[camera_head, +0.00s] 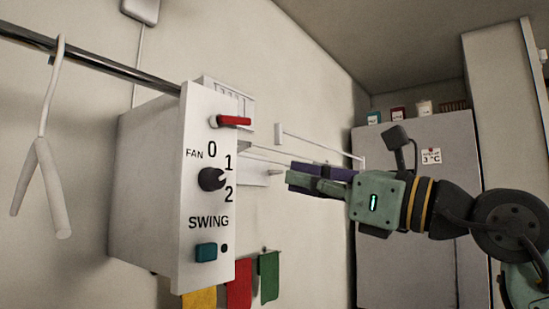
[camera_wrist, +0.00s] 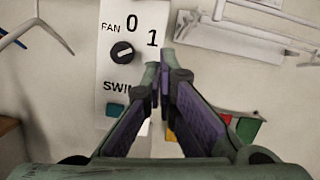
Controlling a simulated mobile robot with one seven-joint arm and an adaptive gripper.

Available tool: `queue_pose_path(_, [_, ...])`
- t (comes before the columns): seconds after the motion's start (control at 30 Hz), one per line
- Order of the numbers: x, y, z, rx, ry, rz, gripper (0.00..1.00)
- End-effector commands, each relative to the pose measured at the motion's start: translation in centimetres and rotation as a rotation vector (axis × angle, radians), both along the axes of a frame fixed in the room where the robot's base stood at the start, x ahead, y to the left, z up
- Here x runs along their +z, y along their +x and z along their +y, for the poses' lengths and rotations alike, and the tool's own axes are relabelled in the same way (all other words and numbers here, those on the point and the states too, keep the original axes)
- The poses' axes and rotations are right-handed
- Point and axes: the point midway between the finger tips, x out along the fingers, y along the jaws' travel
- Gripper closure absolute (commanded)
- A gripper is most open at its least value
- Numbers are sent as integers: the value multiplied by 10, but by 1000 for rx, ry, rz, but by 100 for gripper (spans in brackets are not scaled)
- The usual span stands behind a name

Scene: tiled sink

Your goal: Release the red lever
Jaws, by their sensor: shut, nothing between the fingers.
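The red lever (camera_head: 234,121) sticks out to the right near the top of a white control panel (camera_head: 205,266) in the head view. It lies roughly level. The wrist view does not show it. My gripper (camera_head: 289,178) is to the right of the panel, lower than the lever and apart from it. In the wrist view my gripper (camera_wrist: 160,82) has its fingertips together with nothing between them, over the right edge of the panel.
The panel also bears a black fan knob (camera_head: 211,179) and a teal swing button (camera_head: 206,252). A metal rail (camera_head: 100,62) with a white hanger (camera_head: 42,185) runs at the left. White wall racks stand behind my gripper. A fridge (camera_head: 425,260) is at the right.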

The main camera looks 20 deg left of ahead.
Motion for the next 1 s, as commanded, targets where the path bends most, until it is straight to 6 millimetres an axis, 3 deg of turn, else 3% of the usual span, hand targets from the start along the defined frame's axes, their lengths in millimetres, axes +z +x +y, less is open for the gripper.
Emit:
queue_pose_path(0.47, [26, 26, 89, 4, -2, -1, 100])
queue_pose_path(0.7, [57, 21, 88, 2, 0, 0, 100])
queue_pose_path(1.0, [62, 20, 88, 2, 0, 1, 100])
